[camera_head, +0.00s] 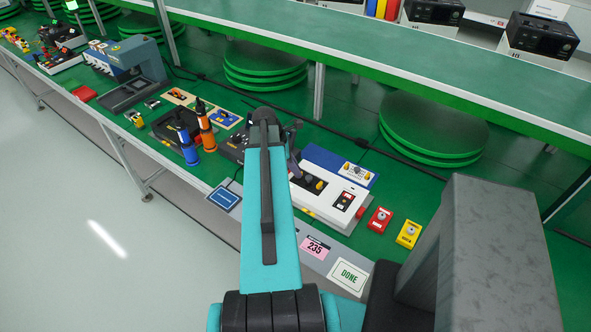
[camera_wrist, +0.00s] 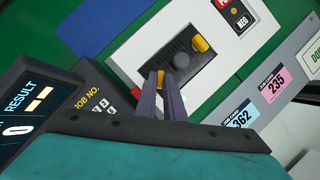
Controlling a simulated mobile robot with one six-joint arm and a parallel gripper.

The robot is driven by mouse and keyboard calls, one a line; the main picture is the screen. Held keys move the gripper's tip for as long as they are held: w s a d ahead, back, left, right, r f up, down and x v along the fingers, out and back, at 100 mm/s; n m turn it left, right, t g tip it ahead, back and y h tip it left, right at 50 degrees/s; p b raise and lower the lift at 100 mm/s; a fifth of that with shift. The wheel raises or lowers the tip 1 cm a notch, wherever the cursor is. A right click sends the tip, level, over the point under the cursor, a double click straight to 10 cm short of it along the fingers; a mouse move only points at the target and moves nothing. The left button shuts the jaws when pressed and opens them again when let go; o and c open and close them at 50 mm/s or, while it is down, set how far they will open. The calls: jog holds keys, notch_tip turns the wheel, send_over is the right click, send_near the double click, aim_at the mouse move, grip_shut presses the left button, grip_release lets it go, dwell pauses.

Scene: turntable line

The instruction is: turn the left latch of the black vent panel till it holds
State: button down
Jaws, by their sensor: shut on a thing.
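The black vent panel (camera_wrist: 180,58) is set in the top of a white unit (camera_wrist: 134,42), with a round dark knob at its middle. Its right latch (camera_wrist: 200,43) is yellow and stands clear of my gripper. The left latch (camera_wrist: 159,77), also yellow, sits between the fingertips of my gripper (camera_wrist: 162,80), which is shut on it; the fingers hide part of it. In the head view, my arm covers much of the panel; the right latch (camera_head: 319,185) shows beside my gripper (camera_head: 296,174).
Beside the unit in the wrist view are a dark job-number keypad (camera_wrist: 98,92) and a result display (camera_wrist: 35,105). A red button box (camera_head: 380,219) and a yellow one (camera_head: 408,233) stand right of the unit. Orange (camera_head: 207,133) and blue (camera_head: 188,147) screwdrivers stand to the left.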

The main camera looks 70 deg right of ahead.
jog(key=shift+m, duration=0.3)
jog(key=m, duration=0.1)
jog(key=m+y, duration=0.1)
jog(key=m, duration=0.1)
jog(key=shift+w+d+y+p, duration=0.1)
jog(key=shift+d+y+p, duration=0.2)
jog(key=shift+p, duration=0.1)
jog(key=shift+m+y, duration=0.7)
jog(key=shift+m, duration=1.2)
jog(key=c, duration=1.8)
grip_release()
jog(key=shift+c, duration=0.2)
jog(key=shift+r, duration=0.1)
jog(key=b+v, duration=0.3)
jog(key=v, duration=1)
jog(key=shift+w+r, duration=0.2)
